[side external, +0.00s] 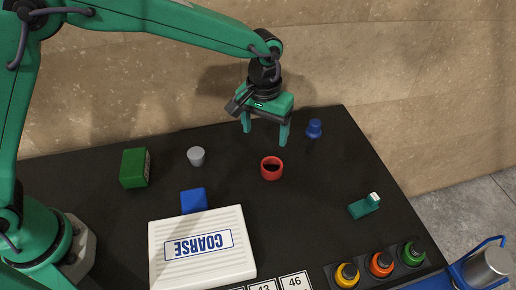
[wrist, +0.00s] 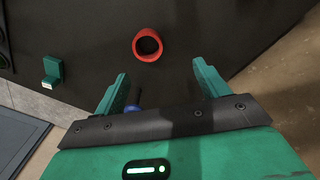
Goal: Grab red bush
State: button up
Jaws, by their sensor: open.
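The red bush (side external: 272,173) is a short, hollow red ring standing on the black table. In the wrist view the red bush (wrist: 136,50) shows its dark opening, ahead of and between the lines of the fingers. My gripper (side external: 265,139) is open and empty, above the table and behind the bush, pointing down. In the wrist view my gripper (wrist: 162,75) shows its two green fingers spread apart, with nothing between them but table and part of a blue object. The fingers do not touch the bush.
A blue knobbed object (side external: 314,129) stands right of my gripper. A grey cup (side external: 196,156), green box (side external: 134,168) and blue block (side external: 193,200) lie left. A white COARSE case (side external: 203,262) is in front. A small teal piece (side external: 364,206) lies right. Table around the bush is clear.

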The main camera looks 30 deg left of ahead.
aim_at(272, 170)
jog(key=shift+w+d+f, duration=0.1)
jog(key=shift+d+f, duration=0.3)
jog(key=shift+f, duration=1.3)
jog(key=shift+w+d+f, duration=0.1)
jog(key=shift+d+f, duration=0.3)
jog(key=shift+f, duration=1.35)
jog(key=shift+d+f, duration=0.4)
jog(key=shift+f, duration=1.3)
jog(key=c, duration=1)
jog(key=shift+r, duration=0.15)
jog(key=shift+c, duration=0.2)
jog(key=shift+r, duration=0.55)
jog(key=r, duration=0.3)
jog(key=shift+s+d+r, duration=0.1)
jog(key=shift+s+d, duration=0.05)
jog(key=shift+s, duration=0.05)
jog(key=s+d+r, duration=0.5)
jog(key=s+r, duration=0.1)
jog(key=s, duration=0.4)
jog(key=shift+r, duration=0.25)
